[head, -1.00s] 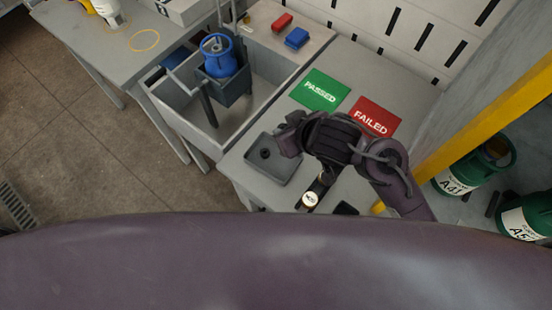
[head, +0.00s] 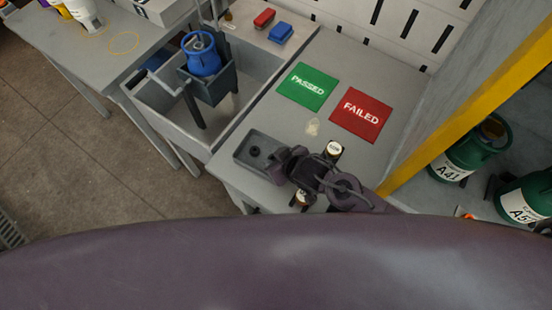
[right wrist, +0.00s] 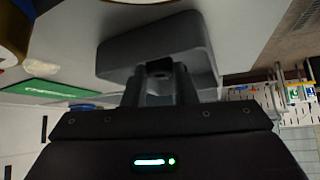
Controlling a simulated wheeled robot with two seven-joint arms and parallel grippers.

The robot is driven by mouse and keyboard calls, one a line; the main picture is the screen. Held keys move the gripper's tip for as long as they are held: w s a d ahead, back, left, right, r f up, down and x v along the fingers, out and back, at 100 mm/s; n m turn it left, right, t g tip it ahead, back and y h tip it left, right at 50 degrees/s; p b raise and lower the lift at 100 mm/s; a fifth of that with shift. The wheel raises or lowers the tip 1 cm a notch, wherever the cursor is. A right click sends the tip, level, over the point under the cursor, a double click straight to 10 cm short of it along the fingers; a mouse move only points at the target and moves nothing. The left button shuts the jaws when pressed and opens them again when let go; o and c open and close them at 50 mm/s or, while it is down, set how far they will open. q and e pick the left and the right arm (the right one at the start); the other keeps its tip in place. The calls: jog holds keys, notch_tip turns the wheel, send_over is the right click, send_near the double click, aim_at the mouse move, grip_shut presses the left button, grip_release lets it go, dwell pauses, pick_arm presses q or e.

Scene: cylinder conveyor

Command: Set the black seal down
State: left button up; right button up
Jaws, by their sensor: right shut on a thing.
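My right gripper (head: 277,165) is at the right edge of a small grey tray (head: 270,143). It is shut on a small black piece, the black seal (right wrist: 159,67), which shows between the fingers in the right wrist view. The grey tray (right wrist: 200,45) is just beyond the fingertips there. Whether the seal touches the tray I cannot tell. A round black piece (head: 254,151) lies in the tray's left part. My left gripper is not in view.
A green PASSED mat (head: 307,87) and a red FAILED mat (head: 361,115) lie behind.

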jog(key=shift+f, duration=0.45)
jog(key=shift+f, duration=0.1)
jog(key=o, duration=1)
jog(key=shift+c, duration=0.2)
jog(key=v, duration=1.2)
